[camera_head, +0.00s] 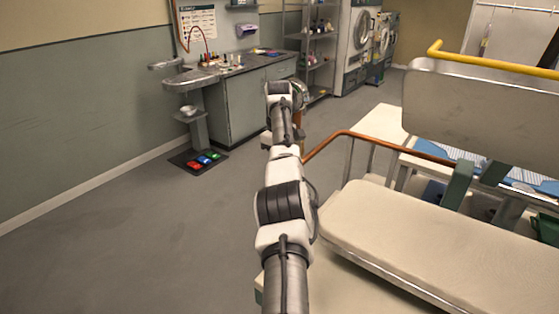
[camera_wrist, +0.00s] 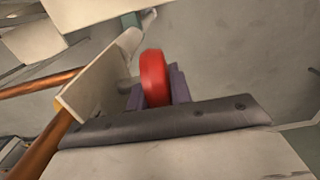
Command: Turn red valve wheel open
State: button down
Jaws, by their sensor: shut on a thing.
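The red valve wheel (camera_wrist: 153,70) shows edge-on in the wrist view, near the middle, next to a pale upright plate (camera_wrist: 95,88). My gripper (camera_wrist: 158,93) has purple fingers, one on each side of the wheel's rim, and is shut on it. The dark wrist bar hides the lower part of the wheel. In the head view my arm reaches forward over the floor and hides the wheel and the fingers.
A copper pipe (camera_head: 345,133) runs right from behind my arm, beside a padded pressing table (camera_head: 400,225). A yellow rail (camera_head: 490,62) tops the press. A grey counter (camera_head: 250,98) and shelves (camera_head: 318,50) stand behind. The floor at left is clear.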

jog(key=c, duration=1.3)
grip_release()
jog(key=shift+a, duration=0.1)
jog(key=shift+o, duration=0.2)
jog(key=shift+y, duration=0.3)
